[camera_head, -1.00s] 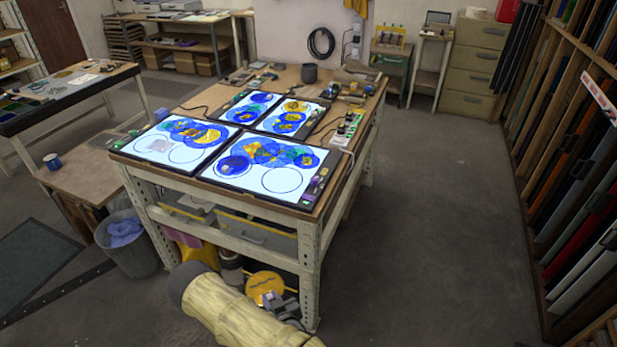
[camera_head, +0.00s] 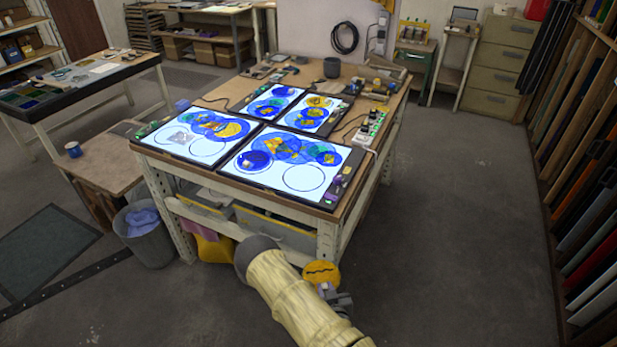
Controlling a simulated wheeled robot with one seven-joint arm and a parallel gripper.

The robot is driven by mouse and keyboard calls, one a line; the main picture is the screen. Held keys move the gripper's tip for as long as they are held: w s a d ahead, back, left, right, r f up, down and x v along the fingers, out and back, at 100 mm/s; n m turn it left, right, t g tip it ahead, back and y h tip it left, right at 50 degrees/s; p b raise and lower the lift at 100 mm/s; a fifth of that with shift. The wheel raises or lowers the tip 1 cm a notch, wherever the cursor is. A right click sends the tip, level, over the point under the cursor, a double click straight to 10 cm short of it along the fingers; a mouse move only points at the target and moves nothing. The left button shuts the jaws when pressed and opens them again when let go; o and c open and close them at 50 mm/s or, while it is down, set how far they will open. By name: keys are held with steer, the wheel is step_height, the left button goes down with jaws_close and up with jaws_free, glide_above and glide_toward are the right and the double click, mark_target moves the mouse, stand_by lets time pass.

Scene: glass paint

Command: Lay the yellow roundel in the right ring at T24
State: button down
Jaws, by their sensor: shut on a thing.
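My gripper (camera_head: 338,297) is low in front of the table, partly hidden by my arm. It is shut on a yellow roundel (camera_head: 322,271) with dark wavy marks, held well below the tabletop and apart from the table. Four lit panels lie on the table. The front right panel (camera_head: 262,182) has an empty right ring (camera_head: 303,178) and a dark blue disc (camera_head: 254,162) in its left ring. The front left panel (camera_head: 172,148) has an empty right ring (camera_head: 207,147) and a grey patch at its left ring. I cannot read which panel is T24.
The work table (camera_head: 375,150) also bears tools and a dark pot (camera_head: 332,68) at the back. A grey bin (camera_head: 145,236) stands left of it, by a low bench (camera_head: 95,168). Sheet racks (camera_head: 585,170) line the right wall. The floor at the right is clear.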

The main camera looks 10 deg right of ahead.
step_height(320, 180, up, 4)
steer(key=p, duration=0.3)
steer(key=shift+f+p, duration=0.1)
steer(key=shift+p, duration=0.3)
steer(key=shift+f+b, duration=0.3)
steer(key=shift+f, duration=0.1)
steer(key=shift+d, duration=0.1)
steer(key=shift+r, duration=0.15)
